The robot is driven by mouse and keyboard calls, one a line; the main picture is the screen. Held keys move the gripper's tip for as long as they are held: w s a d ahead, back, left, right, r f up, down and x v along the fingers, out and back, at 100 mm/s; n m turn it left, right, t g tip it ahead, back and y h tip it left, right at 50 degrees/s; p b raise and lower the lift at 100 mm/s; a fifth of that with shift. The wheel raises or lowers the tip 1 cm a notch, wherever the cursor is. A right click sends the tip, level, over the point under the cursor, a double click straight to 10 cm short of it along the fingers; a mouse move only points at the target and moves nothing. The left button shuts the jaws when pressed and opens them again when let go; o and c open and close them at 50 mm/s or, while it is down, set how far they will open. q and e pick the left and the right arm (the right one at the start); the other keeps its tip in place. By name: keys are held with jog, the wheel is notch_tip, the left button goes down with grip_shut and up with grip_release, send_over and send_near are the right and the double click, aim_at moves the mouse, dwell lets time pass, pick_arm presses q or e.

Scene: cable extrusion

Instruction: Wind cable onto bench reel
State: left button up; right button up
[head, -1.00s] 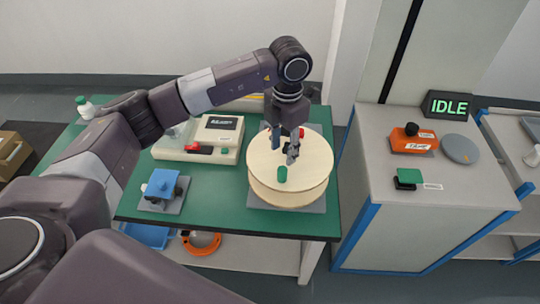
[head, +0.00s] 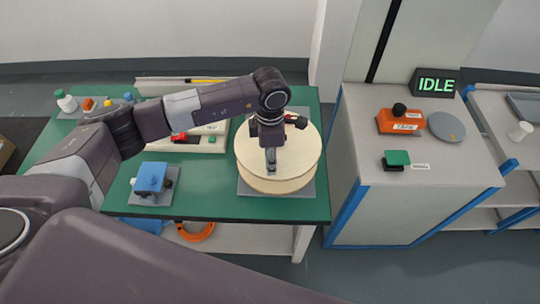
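The bench reel (head: 308,160) is a pale wooden drum lying flat on a grey plate (head: 308,187) near the right end of the green bench. My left gripper (head: 271,168) points down at the front left part of the reel's top face. Its fingers look close together, but whether they hold anything cannot be told. The green knob on the reel's top is hidden, and the gripper covers that area. A small red part (head: 291,117) shows behind the gripper at the reel's back. No cable can be made out. My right gripper is not in view.
A blue clamp-like block (head: 150,178) stands on the green bench (head: 215,205) at front left. A cream tester box (head: 212,143) is partly behind my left arm. Right of a gap, a grey cabinet holds an orange tape tool (head: 398,122), a green-topped tool (head: 397,158) and an IDLE display (head: 436,84).

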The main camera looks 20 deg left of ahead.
pick_arm(q)
jog(key=shift+s+f, duration=0.1)
jog(key=shift+f, duration=0.05)
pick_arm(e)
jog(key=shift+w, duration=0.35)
pick_arm(q)
jog(key=shift+c, duration=0.5)
grip_shut()
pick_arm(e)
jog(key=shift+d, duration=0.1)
